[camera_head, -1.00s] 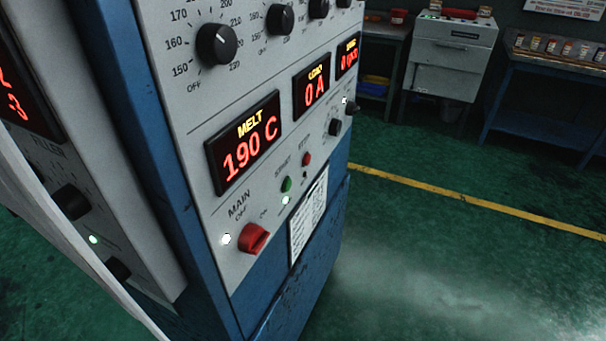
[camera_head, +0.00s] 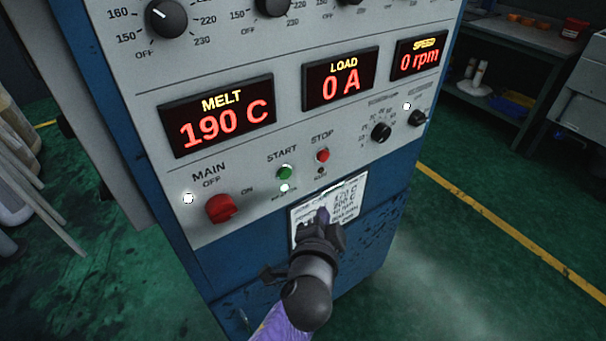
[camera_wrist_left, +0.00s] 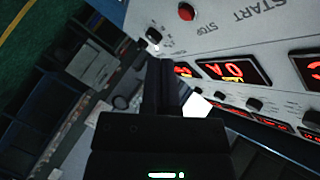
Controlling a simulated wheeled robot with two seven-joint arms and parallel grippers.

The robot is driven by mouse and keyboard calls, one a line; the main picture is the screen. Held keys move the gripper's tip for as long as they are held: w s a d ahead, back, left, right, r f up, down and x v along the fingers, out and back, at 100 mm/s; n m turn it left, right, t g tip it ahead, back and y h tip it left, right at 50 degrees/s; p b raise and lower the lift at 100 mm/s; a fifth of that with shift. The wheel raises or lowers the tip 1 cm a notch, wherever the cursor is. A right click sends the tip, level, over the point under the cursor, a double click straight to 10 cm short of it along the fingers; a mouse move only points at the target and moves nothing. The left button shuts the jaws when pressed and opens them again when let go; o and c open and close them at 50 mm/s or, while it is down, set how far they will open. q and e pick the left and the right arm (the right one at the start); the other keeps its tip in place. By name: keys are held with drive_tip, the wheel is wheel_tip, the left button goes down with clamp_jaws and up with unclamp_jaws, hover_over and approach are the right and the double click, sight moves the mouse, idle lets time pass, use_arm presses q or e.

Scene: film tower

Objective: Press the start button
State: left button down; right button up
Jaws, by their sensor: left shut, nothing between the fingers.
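The green start button (camera_head: 284,172) sits on the grey control panel (camera_head: 240,150) under its START label, with a lit lamp (camera_head: 284,188) just below it. The red stop button (camera_head: 323,155) is to its right. My left gripper (camera_head: 322,216) is shut and empty, in front of the white label card below and right of the start button. I see no contact with the button. In the left wrist view the shut fingers (camera_wrist_left: 165,80) point toward the panel, and the stop button (camera_wrist_left: 187,11) and START lettering show at the top; the green button is out of that view. My right gripper is not in view.
The red main switch (camera_head: 221,208) is left of the start button, and knobs (camera_head: 381,132) are to the right. Displays read MELT 190 C (camera_head: 218,115), LOAD 0 A and SPEED 0 rpm. A workbench (camera_head: 510,70) stands behind right. Green floor is clear at right.

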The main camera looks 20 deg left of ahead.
sight(285, 173)
use_arm(q)
drive_tip(key=shift+a+r, duration=0.15)
drive_tip(key=w+a, duration=0.5)
drive_tip(key=a, duration=0.2)
drive_tip(key=shift+w, duration=0.2)
idle(0.4)
idle(1.7)
drive_tip(key=shift+w+a+p, duration=0.25)
drive_tip(key=shift+w+p, duration=0.05)
drive_tip(key=shift+p, duration=0.05)
drive_tip(key=shift+w+a, duration=0.2)
drive_tip(key=shift+a, duration=0.1)
idle(0.6)
drive_tip(key=shift+d, duration=0.1)
drive_tip(key=shift+s+d, duration=0.5)
